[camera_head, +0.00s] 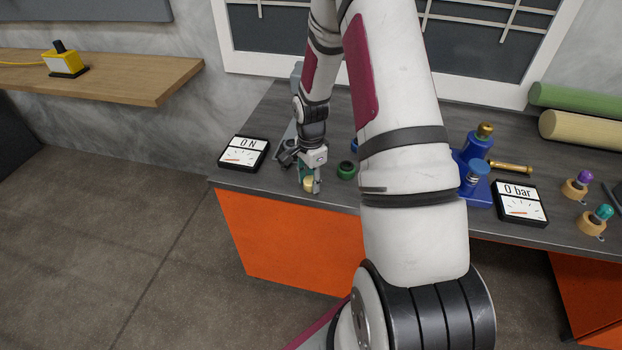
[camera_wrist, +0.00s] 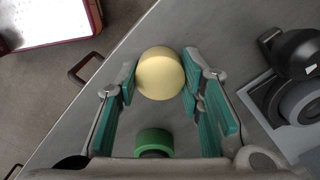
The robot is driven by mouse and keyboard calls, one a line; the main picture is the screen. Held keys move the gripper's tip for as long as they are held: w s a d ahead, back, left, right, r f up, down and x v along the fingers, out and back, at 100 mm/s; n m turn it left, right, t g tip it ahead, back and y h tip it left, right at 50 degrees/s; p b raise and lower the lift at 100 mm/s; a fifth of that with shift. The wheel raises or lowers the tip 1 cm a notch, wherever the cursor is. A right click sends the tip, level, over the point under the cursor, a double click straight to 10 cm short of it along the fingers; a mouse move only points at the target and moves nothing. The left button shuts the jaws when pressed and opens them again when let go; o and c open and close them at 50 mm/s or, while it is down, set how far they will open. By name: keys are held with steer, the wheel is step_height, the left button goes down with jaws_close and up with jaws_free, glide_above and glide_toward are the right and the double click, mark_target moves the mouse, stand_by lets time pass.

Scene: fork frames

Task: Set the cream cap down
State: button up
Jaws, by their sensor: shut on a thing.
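The cream cap (camera_wrist: 160,73) is a pale yellow round piece between the green-padded fingers of my gripper (camera_wrist: 160,85) in the wrist view. The fingers are shut on its two sides. In the head view the cap (camera_head: 309,184) shows below my gripper (camera_head: 311,181), over the front edge area of the grey bench top (camera_head: 240,172). I cannot tell whether the cap touches the bench.
A green-topped piece (camera_wrist: 154,140) is close by in the wrist view. A gauge reading "0 N" (camera_head: 244,152) lies to the left. A blue pump-like device (camera_head: 476,165) and a "0 bar" gauge (camera_head: 520,202) stand right. The bench's front edge is near my gripper.

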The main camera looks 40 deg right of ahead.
steer(key=o, duration=1.2)
steer(key=shift+f, duration=0.15)
steer(key=shift+c, duration=0.2)
